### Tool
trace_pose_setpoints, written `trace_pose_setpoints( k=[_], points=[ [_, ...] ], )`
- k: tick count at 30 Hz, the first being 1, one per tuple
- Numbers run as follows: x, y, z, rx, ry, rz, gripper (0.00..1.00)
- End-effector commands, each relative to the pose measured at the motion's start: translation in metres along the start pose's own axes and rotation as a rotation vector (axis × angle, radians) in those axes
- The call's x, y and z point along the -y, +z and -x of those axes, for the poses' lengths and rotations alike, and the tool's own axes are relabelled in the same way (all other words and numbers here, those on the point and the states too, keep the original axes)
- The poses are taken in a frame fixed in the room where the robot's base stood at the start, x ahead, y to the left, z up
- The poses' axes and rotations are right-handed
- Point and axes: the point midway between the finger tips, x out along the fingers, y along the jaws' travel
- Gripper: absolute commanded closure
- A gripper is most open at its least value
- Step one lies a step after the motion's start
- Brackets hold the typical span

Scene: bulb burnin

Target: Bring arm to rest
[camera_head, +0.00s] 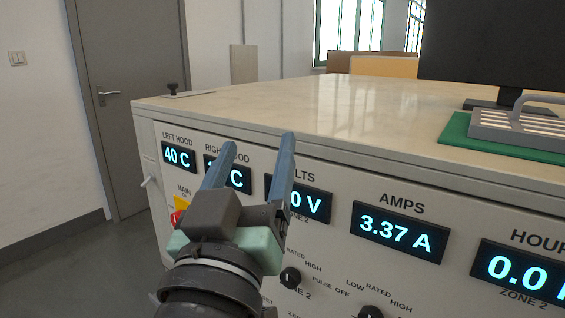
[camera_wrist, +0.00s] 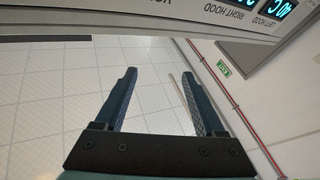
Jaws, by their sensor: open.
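My gripper (camera_head: 259,152) is open and empty in the head view, raised in front of the panel of the burn-in bench (camera_head: 330,250). Its two blue fingers point up and away and cover parts of the RIGHT HOOD and VOLTS displays. I cannot tell how far the fingers are from the panel. The LEFT HOOD display (camera_head: 178,156) reads 40 C, and the AMPS display (camera_head: 400,231) reads 3.37 A.
The bench top (camera_head: 300,110) is mostly clear. A grey rack with a handle (camera_head: 520,125) sits on a green mat (camera_head: 455,132) at the right, near a dark monitor (camera_head: 490,45). Knobs (camera_head: 290,278) stick out of the panel. A grey door (camera_head: 125,90) stands at the left.

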Motion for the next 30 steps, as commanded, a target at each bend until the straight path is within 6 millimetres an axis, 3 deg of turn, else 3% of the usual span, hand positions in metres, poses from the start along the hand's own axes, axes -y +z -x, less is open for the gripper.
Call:
trace_pose_setpoints(
  k=[1, 3, 7, 9, 24, 30],
  points=[
    [-0.021, -0.034, 0.001, -0.105, 0.001, -0.072, 0.29],
    [-0.043, -0.075, 0.009, -0.239, -0.015, -0.157, 0.29],
    [-0.08, -0.143, 0.038, -0.48, -0.051, -0.284, 0.29],
    [-0.084, -0.173, 0.028, -0.485, -0.064, -0.295, 0.29],
    [-0.113, -0.31, -0.025, -0.475, -0.066, -0.292, 0.29],
    [-0.122, -0.352, -0.041, -0.474, -0.067, -0.292, 0.29]
  ],
)
